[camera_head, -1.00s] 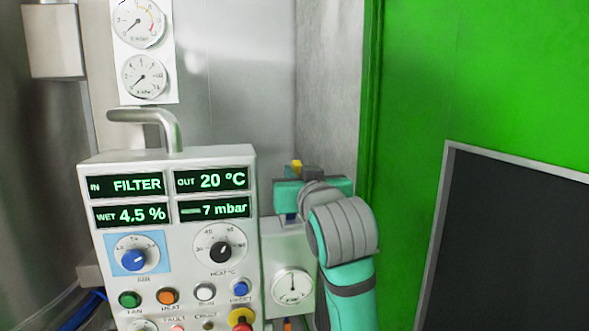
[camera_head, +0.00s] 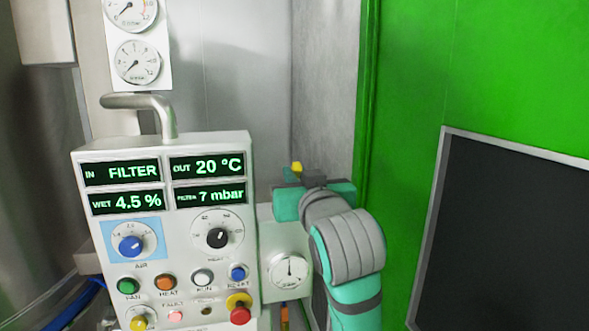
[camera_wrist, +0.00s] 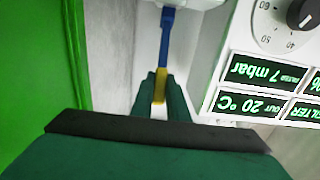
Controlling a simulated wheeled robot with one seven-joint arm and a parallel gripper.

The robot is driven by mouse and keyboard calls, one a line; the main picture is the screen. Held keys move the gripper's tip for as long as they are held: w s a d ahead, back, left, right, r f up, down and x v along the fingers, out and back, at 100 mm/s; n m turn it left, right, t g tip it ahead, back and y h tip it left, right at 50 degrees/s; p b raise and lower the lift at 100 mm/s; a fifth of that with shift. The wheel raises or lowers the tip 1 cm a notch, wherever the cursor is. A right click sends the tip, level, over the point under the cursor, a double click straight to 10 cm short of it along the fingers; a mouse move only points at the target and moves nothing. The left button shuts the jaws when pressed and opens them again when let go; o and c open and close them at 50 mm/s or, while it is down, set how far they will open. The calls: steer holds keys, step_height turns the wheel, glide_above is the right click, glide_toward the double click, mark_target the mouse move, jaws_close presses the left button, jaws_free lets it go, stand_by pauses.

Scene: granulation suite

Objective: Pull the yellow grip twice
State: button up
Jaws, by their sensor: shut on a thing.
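The yellow grip (camera_wrist: 160,86) sits at the end of a blue bar (camera_wrist: 166,38) in the wrist view. My gripper (camera_wrist: 161,90) is shut on the yellow grip, with a green finger on each side of it. In the head view a small yellow piece of the grip (camera_head: 296,166) shows above my gripper (camera_head: 297,180). The rest of the grip there is hidden behind my gripper and wrist. The bar runs from the grip to a pale box (camera_head: 271,243) with a round dial, right of the control panel.
A white control panel (camera_head: 151,241) with displays, knobs and buttons stands close on the left of my gripper. Its displays read FILTER, 20 °C, 4.5 % and 7 mbar. A green wall (camera_head: 420,80) with a dark panel (camera_head: 510,240) is on the right. Two gauges (camera_head: 137,62) hang above.

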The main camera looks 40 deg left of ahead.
steer(key=shift+o, duration=0.2)
steer(key=shift+s+f, duration=0.1)
steer(key=shift+f, duration=0.05)
steer(key=shift+s+d+f, duration=0.25)
steer(key=shift+d+f, duration=0.05)
steer(key=shift+f, duration=0.2)
steer(key=shift+s+d+f, duration=0.25)
steer(key=shift+d+f, duration=0.05)
steer(key=shift+f, duration=0.3)
steer(key=shift+c, duration=0.2)
steer(key=shift+s+d+f, duration=0.2)
steer(key=shift+d+f, duration=0.05)
steer(key=shift+f, duration=0.3)
steer(key=shift+s+d+f, duration=0.15)
steer(key=shift+d+f, duration=0.05)
steer(key=shift+f, duration=0.3)
steer(key=o, duration=1.2)
steer(key=shift+r, duration=0.1)
steer(key=shift+v, duration=4.55)
